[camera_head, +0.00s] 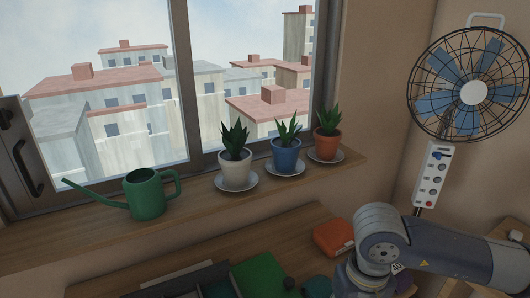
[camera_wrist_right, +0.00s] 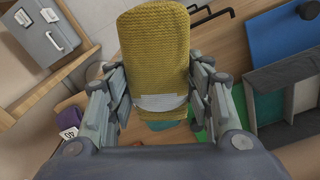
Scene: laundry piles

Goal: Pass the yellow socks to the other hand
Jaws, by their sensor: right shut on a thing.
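The yellow socks (camera_wrist_right: 155,45) show in the right wrist view as a knitted, rolled bundle with a pale grey band low on it. My right gripper (camera_wrist_right: 158,84) has its fingers on both sides of the bundle and is shut on it. In the head view my right arm comes in from the right, and its hand and the socks are not seen there. My left gripper is in neither view.
In the head view a green watering can (camera_head: 147,194) and potted plants (camera_head: 235,155) stand on the windowsill. An orange folded item (camera_head: 334,237) lies on the wooden surface below. The wrist view shows a grey compartment tray (camera_wrist_right: 262,84) and a blue panel (camera_wrist_right: 285,30).

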